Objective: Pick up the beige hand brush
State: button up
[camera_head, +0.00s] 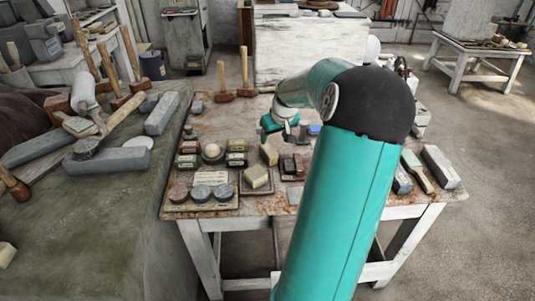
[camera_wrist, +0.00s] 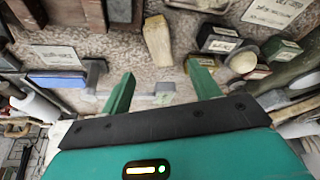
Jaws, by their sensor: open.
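The grey block (camera_head: 440,167) is close to the brush. Two mallets (camera_head: 245,75) stand at the back.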

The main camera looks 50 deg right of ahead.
aim_at(269, 149)
jog(key=x, duration=1.1)
jog(key=shift+a+f, duration=0.1)
jog(key=c, duration=1.2)
jog(key=shift+r, duration=0.2)
jog(key=shift+r, duration=0.3)
notch_tip(269, 149, up, 2)
jog(key=shift+r, duration=0.1)
jog(key=shift+s+a+r, duration=2.4)
jog(key=shift+a+r, duration=0.1)
jog(key=shift+a, duration=0.05)
jog(key=shift+s+a+r, duration=2.35)
jog(key=shift+a+r, duration=0.1)
jog(key=shift+a, duration=0.15)
